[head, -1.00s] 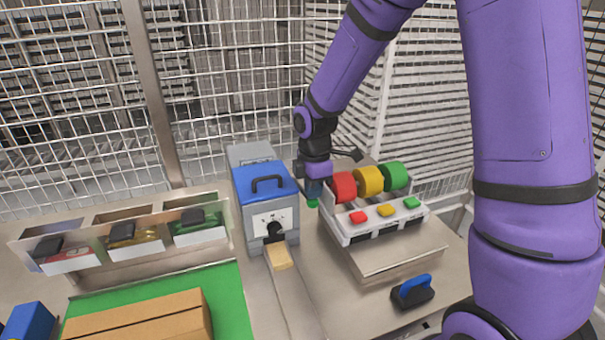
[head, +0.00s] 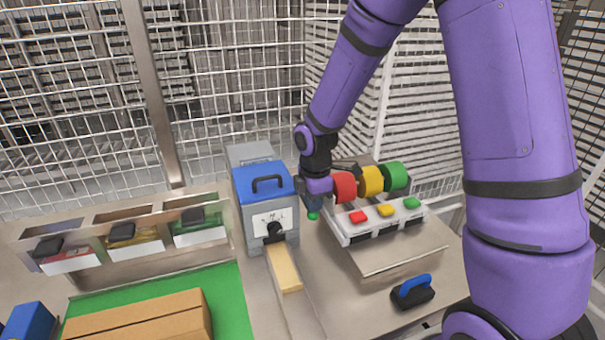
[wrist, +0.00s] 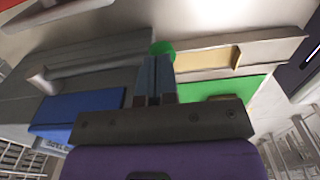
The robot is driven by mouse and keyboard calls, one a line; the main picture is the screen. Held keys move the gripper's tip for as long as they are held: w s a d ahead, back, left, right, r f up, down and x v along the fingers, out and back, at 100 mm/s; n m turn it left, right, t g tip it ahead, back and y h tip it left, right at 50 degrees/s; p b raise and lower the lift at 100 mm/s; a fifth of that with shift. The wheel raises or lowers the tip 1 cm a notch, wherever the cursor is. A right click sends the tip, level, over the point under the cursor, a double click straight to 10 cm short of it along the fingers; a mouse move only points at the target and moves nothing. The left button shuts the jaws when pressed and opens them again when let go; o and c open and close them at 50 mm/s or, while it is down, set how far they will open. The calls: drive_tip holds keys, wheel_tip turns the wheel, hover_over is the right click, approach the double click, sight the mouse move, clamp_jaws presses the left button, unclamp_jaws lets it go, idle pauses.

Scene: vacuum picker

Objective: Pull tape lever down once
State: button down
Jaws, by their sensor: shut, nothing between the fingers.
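The tape dispenser (head: 267,217) is a grey box with a blue lid and a black handle, standing mid-table in the head view. A pale tan tape strip (head: 284,270) sticks out of its front onto a metal track. The lever's green knob (head: 313,215) shows low at the dispenser's right side; its arm is hidden. My gripper (head: 315,203) is beside the dispenser, pointing down, with its fingers together just above the knob. In the wrist view my gripper (wrist: 157,66) is shut and empty, and the green knob (wrist: 161,48) is right at its fingertips. Whether they touch is unclear.
Red (head: 344,187), yellow and green rolls stand close right of my gripper, above a panel (head: 385,224) with three coloured buttons. A black block with a blue handle (head: 412,291) lies front right. Three bins (head: 135,240) and a cardboard box (head: 140,318) are at left.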

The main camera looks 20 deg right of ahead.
sight(313, 217)
drive_tip(key=shift+s+f, duration=0.1)
drive_tip(key=shift+f, duration=0.55)
drive_tip(key=shift+f, duration=0.25)
drive_tip(key=shift+w+f, duration=0.2)
drive_tip(key=shift+f, duration=1.4)
drive_tip(key=shift+w+f, duration=0.15)
drive_tip(key=shift+f, duration=0.15)
drive_tip(key=shift+w+r, duration=0.1)
drive_tip(key=shift+w, duration=0.1)
